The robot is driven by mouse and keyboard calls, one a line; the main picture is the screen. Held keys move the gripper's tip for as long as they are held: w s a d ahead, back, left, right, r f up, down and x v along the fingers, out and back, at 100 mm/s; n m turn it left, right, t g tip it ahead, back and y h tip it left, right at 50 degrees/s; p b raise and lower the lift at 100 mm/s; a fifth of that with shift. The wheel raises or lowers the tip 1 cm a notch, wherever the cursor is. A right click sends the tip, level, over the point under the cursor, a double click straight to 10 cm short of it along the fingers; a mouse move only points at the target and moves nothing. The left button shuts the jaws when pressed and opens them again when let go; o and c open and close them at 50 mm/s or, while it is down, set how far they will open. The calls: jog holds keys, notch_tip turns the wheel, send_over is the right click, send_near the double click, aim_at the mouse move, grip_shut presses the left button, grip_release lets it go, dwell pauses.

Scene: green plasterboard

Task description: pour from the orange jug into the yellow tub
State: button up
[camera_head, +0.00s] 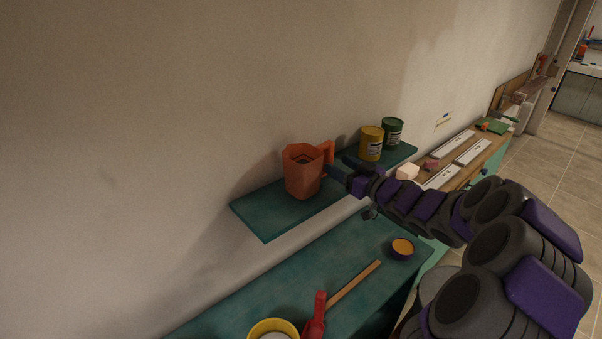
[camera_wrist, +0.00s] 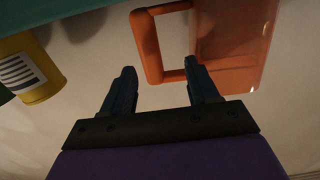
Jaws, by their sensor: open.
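The orange jug (camera_head: 303,172) stands upright on the teal wall shelf, its handle on the right side. In the wrist view the orange jug (camera_wrist: 230,45) is at the upper right, its loop handle toward the middle. My gripper (camera_head: 340,172) is at the handle side of the jug. In the wrist view my gripper (camera_wrist: 160,72) is open, and the handle's outer bar appears between the fingertips; whether it lies within their reach is unclear. A yellow tub (camera_head: 254,329) with a pale inside is on the lower teal surface, cut off by the bottom edge.
A yellow can (camera_head: 371,144) and a green can (camera_head: 392,132) stand on the shelf behind my gripper. The lower teal surface (camera_head: 300,272) is clear under the jug.

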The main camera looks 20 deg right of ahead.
aim_at(332, 158)
jog(key=shift+w+d+f, duration=0.1)
jog(key=shift+w+d, duration=0.25)
jog(key=shift+d, duration=0.25)
jog(key=shift+w+d+f, duration=0.1)
jog(key=shift+w+d, duration=0.2)
jog(key=shift+d, duration=0.3)
jog(key=w+a+b, duration=0.1)
jog(key=w+a, duration=0.3)
jog(key=shift+a+r, duration=0.1)
jog(key=shift+a, duration=0.15)
jog(key=shift+w, duration=0.3)
jog(key=shift+w+d, duration=0.1)
jog(key=shift+d, duration=1.2)
jog(key=shift+a, duration=1.15)
jog(key=c, duration=0.6)
jog(key=shift+d, duration=0.1)
jog(key=c, duration=0.3)
jog(key=shift+d, duration=0.65)
grip_shut()
jog(key=shift+a, duration=0.15)
